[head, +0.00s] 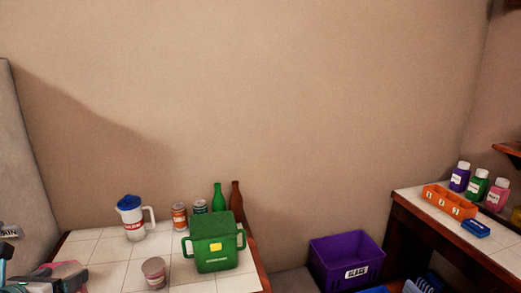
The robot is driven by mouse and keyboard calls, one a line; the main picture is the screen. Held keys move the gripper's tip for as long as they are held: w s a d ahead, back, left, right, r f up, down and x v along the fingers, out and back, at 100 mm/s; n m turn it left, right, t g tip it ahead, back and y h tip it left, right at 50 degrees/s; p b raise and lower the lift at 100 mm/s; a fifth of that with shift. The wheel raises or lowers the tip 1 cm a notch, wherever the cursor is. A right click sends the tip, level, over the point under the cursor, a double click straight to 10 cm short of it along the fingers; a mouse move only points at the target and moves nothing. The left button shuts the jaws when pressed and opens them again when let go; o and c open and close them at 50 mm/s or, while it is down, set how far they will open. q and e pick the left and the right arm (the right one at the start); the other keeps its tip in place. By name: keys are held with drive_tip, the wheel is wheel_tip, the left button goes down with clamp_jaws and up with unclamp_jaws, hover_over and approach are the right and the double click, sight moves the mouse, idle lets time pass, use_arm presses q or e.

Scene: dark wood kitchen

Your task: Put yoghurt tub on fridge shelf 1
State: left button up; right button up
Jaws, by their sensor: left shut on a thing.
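A small tub with a pinkish-grey side and a pale label (153,272) stands upright on the white-tiled counter (185,271) at the lower left. It looks like the yoghurt tub, and no gripper touches it. My left gripper (42,279) is at the bottom left corner, partly cut off by the frame. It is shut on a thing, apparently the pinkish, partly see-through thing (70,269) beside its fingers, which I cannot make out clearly. A grey upright panel (25,170) stands at the left edge; I cannot tell if it belongs to the fridge. No fridge shelf shows. My right gripper is not in view.
A blue-lidded white jug (133,220), two cans (179,215), a green bottle (218,198), a brown bottle (236,198) and a green bin (214,245) crowd the counter. A purple glass crate (345,260) stands right of it. Another counter (420,205) holds an orange tray (449,201) and several bottles.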

use_arm(q)
drive_tip(key=shift+d+f, duration=0.2)
drive_tip(key=shift+f, duration=0.3)
drive_tip(key=shift+h, duration=0.3)
drive_tip(key=w+f, duration=0.1)
drive_tip(key=f, duration=0.1)
drive_tip(key=w+d+f, duration=0.1)
drive_tip(key=shift+w+f, duration=0.15)
drive_tip(key=shift+f, duration=0.2)
drive_tip(key=d+f+m+h, duration=0.4)
drive_tip(key=d+f, duration=0.6)
drive_tip(key=f, duration=0.5)
drive_tip(key=s+d+f+m+g+h, duration=0.1)
drive_tip(key=s+d+m+g+h, duration=0.1)
drive_tip(key=d, duration=0.4)
drive_tip(key=s+d+f+m+g+h, duration=0.1)
drive_tip(key=s+d+m+g+h, duration=0.1)
drive_tip(key=d+m+h, duration=0.3)
drive_tip(key=shift+d+f+m+g, duration=0.15)
drive_tip(key=shift+d+m+g, duration=0.35)
drive_tip(key=shift+d+g, duration=0.15)
drive_tip(key=shift+w+a, duration=0.1)
drive_tip(key=shift+w, duration=0.05)
